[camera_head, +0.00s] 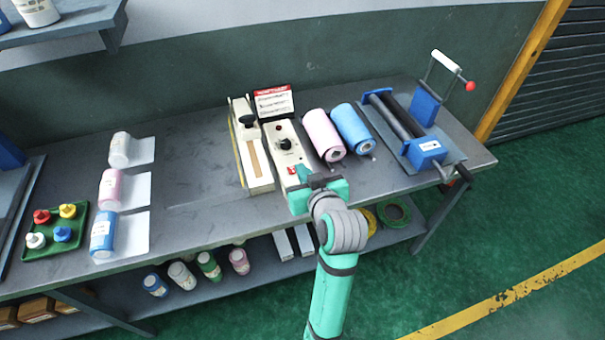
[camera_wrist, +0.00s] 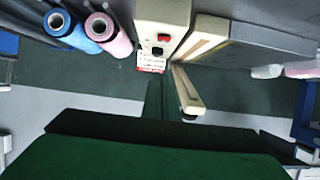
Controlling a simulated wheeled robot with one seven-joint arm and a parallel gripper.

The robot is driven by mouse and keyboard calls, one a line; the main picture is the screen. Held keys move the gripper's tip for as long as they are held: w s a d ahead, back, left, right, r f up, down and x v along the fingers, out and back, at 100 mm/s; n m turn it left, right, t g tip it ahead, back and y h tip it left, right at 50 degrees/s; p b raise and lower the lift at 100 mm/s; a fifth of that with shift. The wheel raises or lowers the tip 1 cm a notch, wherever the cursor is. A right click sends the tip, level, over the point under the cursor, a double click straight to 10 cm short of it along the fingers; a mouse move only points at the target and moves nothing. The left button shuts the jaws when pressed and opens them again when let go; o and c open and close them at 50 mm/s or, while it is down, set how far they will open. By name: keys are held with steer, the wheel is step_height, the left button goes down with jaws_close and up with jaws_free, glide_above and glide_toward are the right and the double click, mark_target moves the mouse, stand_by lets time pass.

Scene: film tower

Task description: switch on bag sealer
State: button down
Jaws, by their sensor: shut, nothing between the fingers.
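The bag sealer (camera_head: 288,150) is a cream machine on the grey bench, with a long sealing arm (camera_head: 252,155) on its left and a black knob on its control box. A red rocker switch (camera_head: 292,170) sits at the front end of the box; in the wrist view the red switch (camera_wrist: 163,38) shows clearly on the box's face. My gripper (camera_head: 306,181) is shut and empty, at the front end of the control box, close to the switch. In the head view the gripper covers part of the box's front. Contact with the switch cannot be told.
A pink roll (camera_head: 322,135) and a blue roll (camera_head: 352,129) lie right of the sealer. A blue roller press (camera_head: 402,115) stands further right. A red-and-white sign (camera_head: 273,101) stands behind.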

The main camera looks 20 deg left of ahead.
glide_above(297, 181)
step_height(297, 181, down, 2)
steer(key=shift+w+f, duration=0.15)
steer(key=shift+f, duration=0.1)
steer(key=f, duration=0.3)
steer(key=shift+a+f, duration=0.1)
steer(key=shift+a, duration=0.25)
steer(key=shift+d+f, duration=0.25)
steer(key=shift+f, duration=0.25)
